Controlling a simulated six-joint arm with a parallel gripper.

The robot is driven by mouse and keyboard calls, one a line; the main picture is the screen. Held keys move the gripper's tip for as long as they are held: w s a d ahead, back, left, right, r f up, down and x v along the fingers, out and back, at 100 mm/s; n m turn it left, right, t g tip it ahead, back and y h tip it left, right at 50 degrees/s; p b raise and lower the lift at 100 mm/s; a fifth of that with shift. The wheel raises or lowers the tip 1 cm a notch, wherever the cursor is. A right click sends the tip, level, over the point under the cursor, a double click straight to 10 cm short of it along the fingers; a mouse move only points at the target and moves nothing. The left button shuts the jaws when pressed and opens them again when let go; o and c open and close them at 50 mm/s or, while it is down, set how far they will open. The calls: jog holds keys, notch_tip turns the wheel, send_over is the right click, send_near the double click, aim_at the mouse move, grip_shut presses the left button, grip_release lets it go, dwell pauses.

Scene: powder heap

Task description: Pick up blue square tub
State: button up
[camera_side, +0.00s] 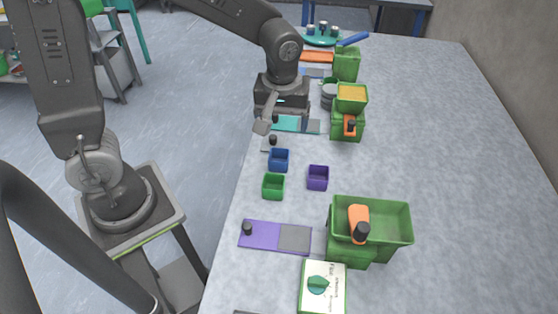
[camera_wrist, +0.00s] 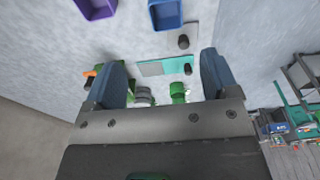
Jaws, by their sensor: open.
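The blue square tub (camera_side: 278,167) stands upright on the grey table in the side view, near the table's left edge. In the wrist view, the blue tub (camera_wrist: 166,25) is at the top edge and partly cut off. My gripper (camera_side: 285,123) is above the table, farther back than the blue tub and apart from it. In the wrist view, the two dark blue fingers of my gripper (camera_wrist: 163,78) are wide apart with nothing between them.
A green tub (camera_side: 273,194) and a purple tub (camera_side: 318,184) stand close to the blue one. A teal plate (camera_side: 286,124) lies below my gripper. A purple plate (camera_side: 262,234) and a large green bin (camera_side: 386,243) are nearer the camera. The table's right side is clear.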

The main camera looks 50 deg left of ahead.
send_over(279, 157)
jog(key=s+d, duration=0.1)
jog(key=d, duration=0.2)
jog(key=f, duration=0.7)
jog(key=shift+a+f, duration=0.2)
jog(key=shift+f, duration=0.15)
jog(key=shift+s+a+f, duration=0.1)
jog(key=shift+a+f, duration=0.15)
jog(key=shift+f, duration=1.05)
jog(key=shift+s+a+f, duration=0.1)
jog(key=shift+a+f, duration=0.1)
jog(key=shift+f, duration=1.1)
jog(key=shift+w, duration=0.1)
jog(key=shift+c, duration=0.2)
jog(key=c, duration=1)
jog(key=shift+r, duration=0.1)
